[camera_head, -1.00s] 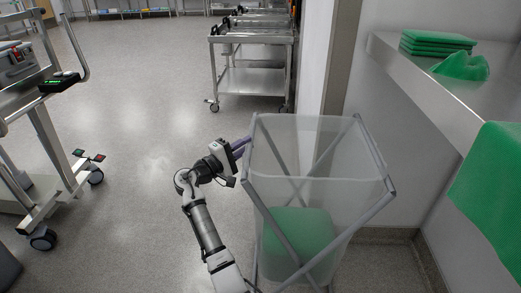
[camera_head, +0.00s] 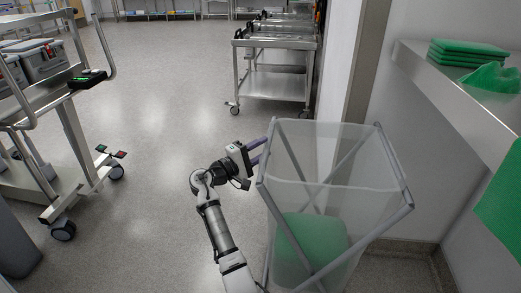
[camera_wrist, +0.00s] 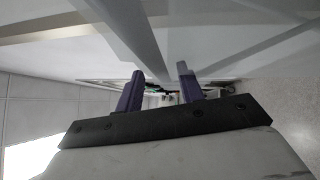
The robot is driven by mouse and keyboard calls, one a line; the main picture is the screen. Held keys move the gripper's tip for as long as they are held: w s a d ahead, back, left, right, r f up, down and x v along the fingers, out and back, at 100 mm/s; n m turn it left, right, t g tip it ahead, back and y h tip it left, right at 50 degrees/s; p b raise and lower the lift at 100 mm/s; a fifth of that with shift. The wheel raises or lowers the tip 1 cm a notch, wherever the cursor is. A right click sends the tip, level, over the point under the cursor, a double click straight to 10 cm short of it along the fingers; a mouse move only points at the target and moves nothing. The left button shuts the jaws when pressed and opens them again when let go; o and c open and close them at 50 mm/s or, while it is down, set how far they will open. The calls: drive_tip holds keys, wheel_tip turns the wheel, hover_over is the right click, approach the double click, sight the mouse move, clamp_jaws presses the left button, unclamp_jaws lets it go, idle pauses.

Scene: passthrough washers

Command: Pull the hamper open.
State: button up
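The hamper (camera_head: 345,170) is a translucent whitish bag on a grey crossed-leg frame, standing upright at the lower right of the head view. Its top is open, and a green bundle (camera_head: 312,240) lies at its bottom. My gripper (camera_head: 260,150) is at the hamper's upper left side, by the frame's top rail. In the wrist view its two purple fingers (camera_wrist: 158,85) stand apart, with a grey frame bar (camera_wrist: 140,38) running between or just beyond them. I cannot tell whether either finger touches the bar.
A steel counter (camera_head: 445,95) with folded green cloths (camera_head: 465,52) is at the right. A steel cart (camera_head: 272,75) stands behind the hamper, against a wall edge. A wheeled trolley (camera_head: 70,150) is at the left. The floor between is clear.

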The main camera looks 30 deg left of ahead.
drive_tip(key=b+v, duration=0.1)
drive_tip(key=v, duration=1.2)
drive_tip(key=shift+s+a+b, duration=0.2)
drive_tip(key=shift+s+b, duration=0.1)
drive_tip(key=shift+b, duration=0.05)
